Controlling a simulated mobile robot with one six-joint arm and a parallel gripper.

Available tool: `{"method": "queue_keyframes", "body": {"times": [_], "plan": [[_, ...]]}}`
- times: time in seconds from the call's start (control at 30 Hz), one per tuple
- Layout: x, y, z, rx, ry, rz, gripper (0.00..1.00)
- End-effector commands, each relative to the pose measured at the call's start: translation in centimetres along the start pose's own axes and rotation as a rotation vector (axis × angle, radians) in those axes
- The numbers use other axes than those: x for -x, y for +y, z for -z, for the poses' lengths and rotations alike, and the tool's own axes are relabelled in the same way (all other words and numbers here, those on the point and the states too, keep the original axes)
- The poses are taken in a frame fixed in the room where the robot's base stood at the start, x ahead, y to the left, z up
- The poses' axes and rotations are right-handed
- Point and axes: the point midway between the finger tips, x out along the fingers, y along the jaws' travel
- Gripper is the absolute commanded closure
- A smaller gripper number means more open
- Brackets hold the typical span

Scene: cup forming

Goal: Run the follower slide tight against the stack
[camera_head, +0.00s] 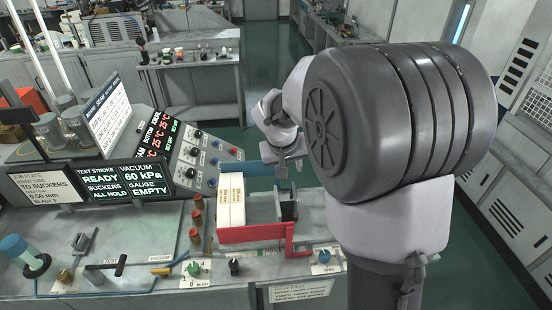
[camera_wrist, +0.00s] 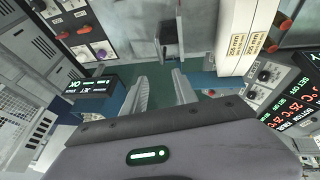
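A stack of white blanks (camera_head: 231,203) stands upright in a red-fronted tray (camera_head: 262,233) on the bench. A dark block, which looks like the follower slide (camera_head: 288,208), is in the same tray to the right of the stack, with a visible gap between them. My gripper (camera_head: 283,178) is just above the dark block. In the wrist view, my gripper (camera_wrist: 160,76) has its two fingers apart with nothing between them. The dark block (camera_wrist: 169,38) lies beyond the fingertips, and the stack (camera_wrist: 244,38) is to its right. The block's lower part is hidden.
A red bracket (camera_head: 297,240) is at the tray's right front. Several red-capped posts (camera_head: 196,220) stand left of the stack. A sloped control panel (camera_head: 205,155) rises behind, and display screens (camera_head: 120,180) stand further left. Knobs (camera_head: 193,268) line the front edge.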

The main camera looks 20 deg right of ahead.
Motion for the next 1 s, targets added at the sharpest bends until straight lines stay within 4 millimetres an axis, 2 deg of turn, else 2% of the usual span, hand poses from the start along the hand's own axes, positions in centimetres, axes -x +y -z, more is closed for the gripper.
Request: {"method": "queue_keyframes", "body": {"times": [0.03,0.3,0.5,0.7,0.93,1.0], "plan": [[-1.7,-0.1,-0.3,0.0,-0.006,0.0,0.66],[-9.9,-0.1,-0.4,0.001,-0.006,0.001,0.66],[-14.1,-0.1,-0.2,0.0,-0.003,0.001,0.66],[-15.5,-0.1,-0.2,0.0,-0.001,0.002,0.66],[-15.5,-0.1,-0.2,0.0,-0.001,0.002,0.66],[-15.5,-0.1,-0.2,0.0,-0.001,0.002,0.79]]}}
